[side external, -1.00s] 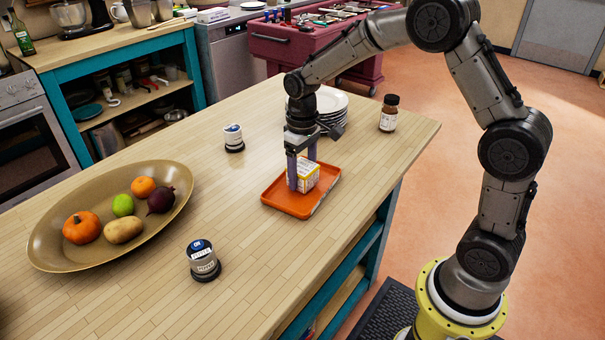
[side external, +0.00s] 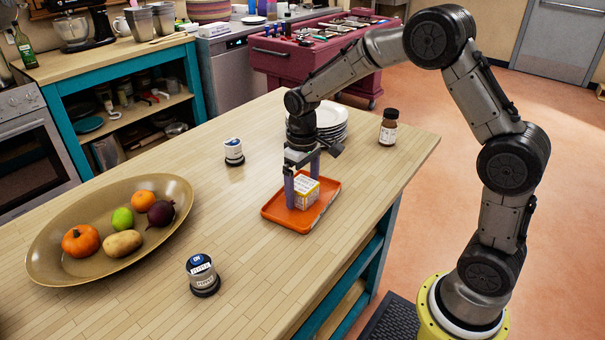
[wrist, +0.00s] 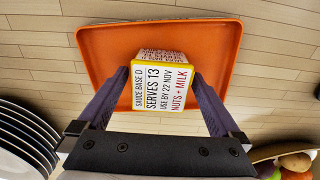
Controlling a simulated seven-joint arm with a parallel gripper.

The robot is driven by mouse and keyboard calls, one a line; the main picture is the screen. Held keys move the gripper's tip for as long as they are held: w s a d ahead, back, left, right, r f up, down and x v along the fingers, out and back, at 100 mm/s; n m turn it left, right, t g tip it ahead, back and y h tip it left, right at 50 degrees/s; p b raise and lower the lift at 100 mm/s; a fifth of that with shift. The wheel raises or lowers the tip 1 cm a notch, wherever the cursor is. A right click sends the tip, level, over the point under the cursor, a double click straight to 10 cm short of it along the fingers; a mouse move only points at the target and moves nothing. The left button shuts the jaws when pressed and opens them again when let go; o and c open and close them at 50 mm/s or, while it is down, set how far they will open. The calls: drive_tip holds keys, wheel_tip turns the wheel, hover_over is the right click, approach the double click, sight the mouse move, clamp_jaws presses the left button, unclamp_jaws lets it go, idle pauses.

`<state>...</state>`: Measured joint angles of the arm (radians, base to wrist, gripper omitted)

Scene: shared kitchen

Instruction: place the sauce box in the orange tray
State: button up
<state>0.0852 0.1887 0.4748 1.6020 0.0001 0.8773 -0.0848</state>
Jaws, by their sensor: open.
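The sauce box (side external: 306,193), white and yellow with printed text, sits in the orange tray (side external: 273,212) on the wooden counter. The wrist view shows the sauce box (wrist: 165,85) lying between my finger pads, with the orange tray (wrist: 215,38) around and beneath it. My gripper (side external: 302,190) is open, pointing down over the tray, with a finger on either side of the box. In the wrist view my gripper (wrist: 158,100) shows gaps between its fingers and the box. The box's underside is hidden.
A plate stack (side external: 331,122) stands close behind my gripper, and a brown bottle (side external: 389,128) is at the back right. Two small jars (side external: 233,152) (side external: 203,275) and a large bowl of produce (side external: 60,262) are to the left. The counter between them is clear.

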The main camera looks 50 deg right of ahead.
sight(302, 184)
wheel_tip(302, 184, up, 11)
drive_tip(key=shift+r, duration=0.1)
drive_tip(key=s+a+r+t, duration=0.1)
drive_tip(key=s+r+t, duration=0.15)
drive_tip(key=s, duration=0.45)
drive_tip(key=s+a+r+t, duration=0.1)
drive_tip(key=s+a+r, duration=0.1)
drive_tip(key=s+r, duration=0.35)
drive_tip(key=s+f+t, duration=0.2)
drive_tip(key=s+f, duration=0.2)
drive_tip(key=s, duration=0.8)
drive_tip(key=shift+a+f, duration=0.25)
drive_tip(key=shift+f, duration=0.05)
